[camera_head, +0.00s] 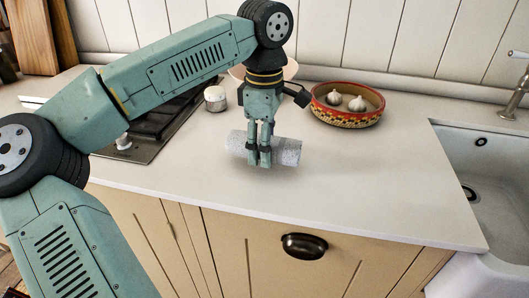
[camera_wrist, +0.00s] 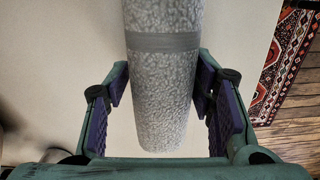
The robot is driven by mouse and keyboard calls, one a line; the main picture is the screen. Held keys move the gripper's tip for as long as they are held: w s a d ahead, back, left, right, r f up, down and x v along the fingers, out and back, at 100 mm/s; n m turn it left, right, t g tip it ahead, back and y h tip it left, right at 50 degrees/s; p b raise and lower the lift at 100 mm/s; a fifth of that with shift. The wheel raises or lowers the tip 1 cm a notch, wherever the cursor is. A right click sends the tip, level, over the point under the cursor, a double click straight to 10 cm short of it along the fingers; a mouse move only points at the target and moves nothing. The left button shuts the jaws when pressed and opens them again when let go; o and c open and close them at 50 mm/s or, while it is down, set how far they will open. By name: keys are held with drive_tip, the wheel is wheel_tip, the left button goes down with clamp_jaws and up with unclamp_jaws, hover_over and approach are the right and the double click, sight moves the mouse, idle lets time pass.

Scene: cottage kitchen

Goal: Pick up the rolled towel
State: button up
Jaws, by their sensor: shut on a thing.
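The rolled towel (camera_head: 287,151) is a light grey speckled cylinder lying sideways at the white counter, near the middle of the head view. In the wrist view the towel (camera_wrist: 162,75) runs from the top edge to below the middle, with a plain grey band across it. My gripper (camera_head: 259,160) points down over the towel, with its fingers around it. In the wrist view the gripper (camera_wrist: 161,92) has a finger pad on each side of the towel. I cannot tell whether the towel touches the counter. The fingers cover part of it in the head view.
A red patterned bowl (camera_head: 347,117) with garlic bulbs stands behind and right. A white sink (camera_head: 487,185) is at the right. A small white jar (camera_head: 215,100) stands beside the dark hob (camera_head: 150,139) at the left. The counter (camera_head: 370,180) right of the towel is clear.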

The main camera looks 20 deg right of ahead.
drive_tip(key=shift+r, duration=0.7)
drive_tip(key=s+d+b, duration=0.1)
drive_tip(key=s+d, duration=0.1)
drive_tip(key=s, duration=0.2)
drive_tip(key=s+d+r+b, duration=0.1)
drive_tip(key=s+d, duration=0.1)
drive_tip(key=s, duration=0.3)
drive_tip(key=s+d+b, duration=0.2)
drive_tip(key=s+d, duration=0.1)
drive_tip(key=s, duration=0.2)
drive_tip(key=shift+s+r, duration=0.2)
